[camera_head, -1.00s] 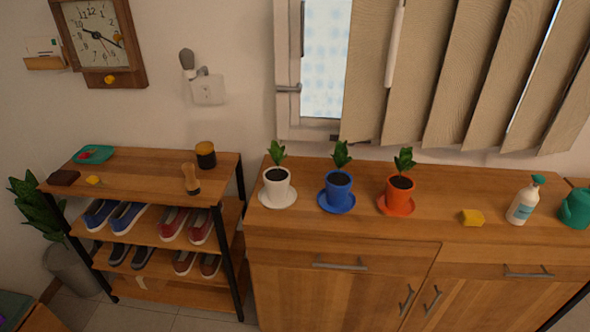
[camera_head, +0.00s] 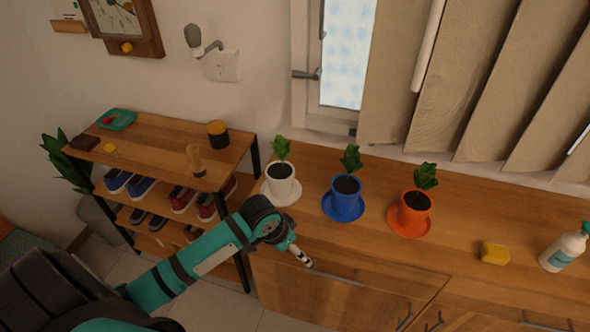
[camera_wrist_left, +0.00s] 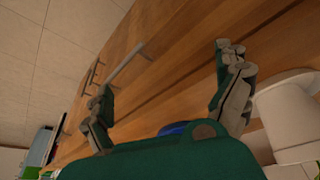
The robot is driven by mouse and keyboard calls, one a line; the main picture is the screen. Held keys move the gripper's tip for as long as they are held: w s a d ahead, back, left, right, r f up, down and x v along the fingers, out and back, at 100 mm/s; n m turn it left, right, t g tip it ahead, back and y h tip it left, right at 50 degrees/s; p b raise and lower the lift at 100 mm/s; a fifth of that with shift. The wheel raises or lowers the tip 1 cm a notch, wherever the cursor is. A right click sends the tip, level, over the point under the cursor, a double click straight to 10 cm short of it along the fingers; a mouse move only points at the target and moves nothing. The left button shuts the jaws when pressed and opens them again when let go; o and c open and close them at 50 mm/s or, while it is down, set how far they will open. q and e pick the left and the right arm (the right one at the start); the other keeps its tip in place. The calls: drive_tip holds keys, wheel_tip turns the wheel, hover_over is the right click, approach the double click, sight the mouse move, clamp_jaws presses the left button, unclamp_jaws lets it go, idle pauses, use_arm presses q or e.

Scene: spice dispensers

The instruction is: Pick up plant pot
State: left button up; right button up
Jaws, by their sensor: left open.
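Three potted plants stand in a row on the wooden cabinet: a white pot (camera_head: 280,184) on a white saucer (camera_head: 289,197), a blue pot (camera_head: 345,203) on a blue saucer (camera_head: 334,212), and an orange pot (camera_head: 413,215) on an orange saucer (camera_head: 399,230). My left gripper (camera_head: 300,256) is in front of the cabinet's front edge, below the white and blue pots and apart from them. In the left wrist view its fingers (camera_wrist_left: 165,78) are spread wide and empty. A white pot (camera_wrist_left: 288,112) shows at that view's right edge; a bit of blue (camera_wrist_left: 174,128) is mostly hidden behind the gripper.
A yellow sponge (camera_head: 494,253) and a white spray bottle (camera_head: 564,250) stand at the right on the cabinet. The cabinet handle (camera_head: 336,273) is close to my left gripper. A shoe rack (camera_head: 165,149) stands left of the cabinet. Window blinds hang behind the cabinet.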

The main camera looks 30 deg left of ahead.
use_arm(q)
drive_tip(key=w+a+r, duration=0.4)
drive_tip(key=r, duration=0.2)
drive_tip(key=w+a+r, duration=0.3)
drive_tip(key=r, duration=0.4)
drive_tip(key=n+p, duration=0.1)
drive_tip(key=n, duration=0.1)
approach(280, 169)
drive_tip(key=f, duration=0.1)
drive_tip(key=w+f+p, duration=0.1)
drive_tip(key=f+p, duration=0.1)
drive_tip(key=shift+w+d+f+y, duration=0.25)
drive_tip(key=shift+d+y, duration=0.05)
drive_tip(key=shift+y, duration=0.1)
drive_tip(key=shift+w+d+f+p, duration=0.1)
drive_tip(key=shift+f+p, duration=0.2)
drive_tip(key=shift+f, duration=0.25)
drive_tip(key=p+x, duration=0.1)
drive_tip(key=x, duration=0.2)
drive_tip(key=shift+d+f, duration=0.15)
drive_tip(key=shift+f, duration=0.15)
drive_tip(key=shift+w+f, duration=0.2)
drive_tip(key=shift+f, duration=0.15)
use_arm(e)
drive_tip(key=r, duration=0.5)
drive_tip(key=shift+w+d, duration=0.2)
drive_tip(key=shift+d, duration=0.1)
use_arm(q)
drive_tip(key=shift+c, duration=0.3)
